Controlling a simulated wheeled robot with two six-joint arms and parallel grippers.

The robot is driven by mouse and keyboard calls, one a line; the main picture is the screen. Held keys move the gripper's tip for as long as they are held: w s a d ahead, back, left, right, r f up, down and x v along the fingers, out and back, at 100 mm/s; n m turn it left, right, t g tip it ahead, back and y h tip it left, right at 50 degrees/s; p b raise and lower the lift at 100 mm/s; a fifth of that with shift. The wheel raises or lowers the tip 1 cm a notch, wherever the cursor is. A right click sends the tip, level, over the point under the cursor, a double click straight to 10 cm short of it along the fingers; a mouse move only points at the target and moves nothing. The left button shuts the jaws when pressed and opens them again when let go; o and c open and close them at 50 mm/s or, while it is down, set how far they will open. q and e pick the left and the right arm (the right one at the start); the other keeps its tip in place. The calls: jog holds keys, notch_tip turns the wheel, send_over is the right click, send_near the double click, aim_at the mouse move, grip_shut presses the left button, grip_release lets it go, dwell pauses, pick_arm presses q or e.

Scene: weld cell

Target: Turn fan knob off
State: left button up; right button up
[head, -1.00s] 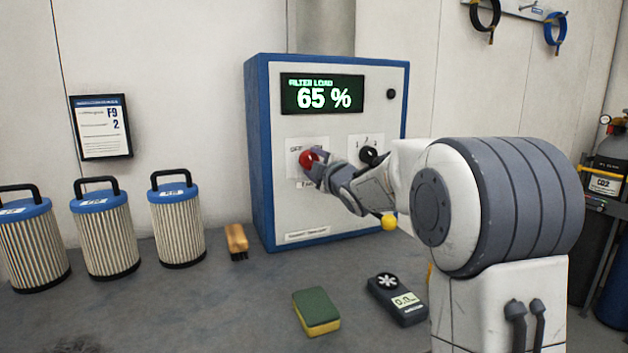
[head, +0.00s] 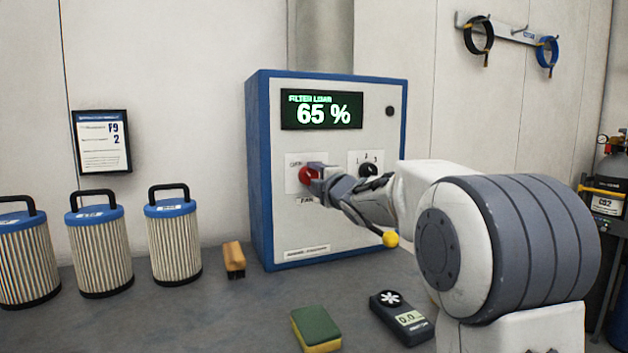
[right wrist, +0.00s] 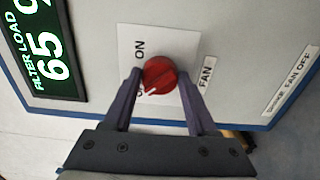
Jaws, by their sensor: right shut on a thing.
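The red fan knob (head: 309,174) sits on a white label plate on the front of the filter cabinet (head: 290,225). In the right wrist view the knob (right wrist: 159,76) is between the fingers of my right gripper (right wrist: 160,82), which is shut on it. The knob's white mark points to the lower left there, toward lettering partly hidden by a finger. "ON" is readable at the plate's upper left and "FAN" to its right. In the head view my right gripper (head: 318,178) covers part of the knob. My left gripper is not in view.
A black selector knob (head: 368,170) is right of the fan knob, close to my right arm. The display (head: 321,112) reads 65 %. A sponge (head: 316,326), a meter (head: 402,316), a brush (head: 234,258) and filter cartridges (head: 174,245) stand or lie on the bench.

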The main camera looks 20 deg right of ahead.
jog(key=o, duration=1.4)
jog(key=shift+c, duration=0.2)
jog(key=s, duration=1)
jog(key=shift+s+d, duration=0.15)
jog(key=shift+s, duration=0.1)
